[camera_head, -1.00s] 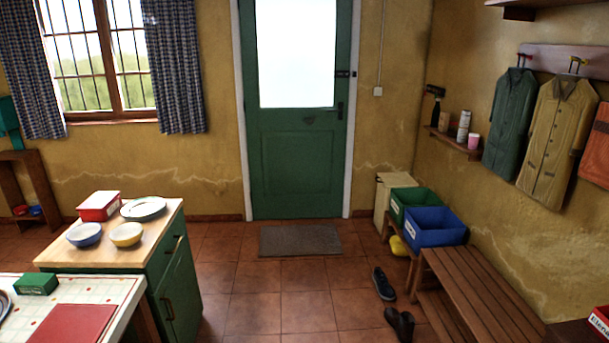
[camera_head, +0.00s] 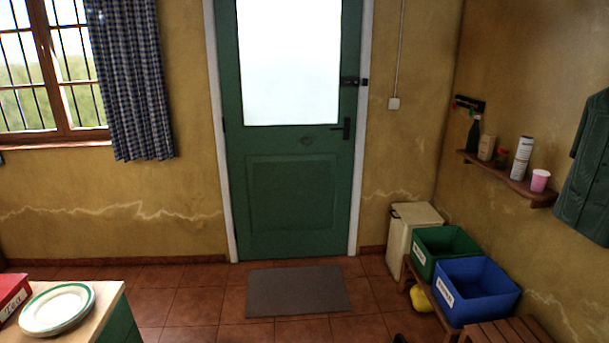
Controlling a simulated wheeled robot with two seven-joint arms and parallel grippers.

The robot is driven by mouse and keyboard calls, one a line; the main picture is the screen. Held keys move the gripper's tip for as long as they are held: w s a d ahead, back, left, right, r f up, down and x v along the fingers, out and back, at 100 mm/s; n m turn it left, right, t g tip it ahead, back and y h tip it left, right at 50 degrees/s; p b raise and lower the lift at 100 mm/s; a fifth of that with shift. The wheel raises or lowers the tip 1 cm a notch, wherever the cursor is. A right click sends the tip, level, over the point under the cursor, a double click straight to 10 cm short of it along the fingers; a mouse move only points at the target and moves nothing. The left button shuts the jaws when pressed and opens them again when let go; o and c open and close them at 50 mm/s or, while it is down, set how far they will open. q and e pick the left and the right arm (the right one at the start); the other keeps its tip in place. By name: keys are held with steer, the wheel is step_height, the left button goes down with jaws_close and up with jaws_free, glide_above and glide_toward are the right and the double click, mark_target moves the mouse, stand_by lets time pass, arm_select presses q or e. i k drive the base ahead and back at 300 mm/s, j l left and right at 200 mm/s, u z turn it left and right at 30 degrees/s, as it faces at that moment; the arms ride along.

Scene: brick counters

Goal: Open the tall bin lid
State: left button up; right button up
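The tall bin (camera_head: 398,240) is cream-coloured and stands upright in the back right corner, between the green door and the low bench. Its pale lid (camera_head: 417,215) looks closed. The bin's lower right side is hidden behind the green box. Neither of my grippers shows in the head view.
A green box (camera_head: 421,262) and a blue box (camera_head: 484,311) sit on a low bench in front of the bin. A yellow object (camera_head: 424,300) lies beneath. A grey mat (camera_head: 298,291) lies before the door (camera_head: 292,205). Tiled floor left of the bin is clear. A counter (camera_head: 107,308) with plates stands at left.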

mark_target(414, 213)
steer(key=i+z, duration=0.15)
steer(key=i, duration=0.45)
steer(key=i+j+z, duration=0.2)
steer(key=i, duration=0.35)
steer(key=i+j+z, duration=0.15)
steer(key=i, duration=0.45)
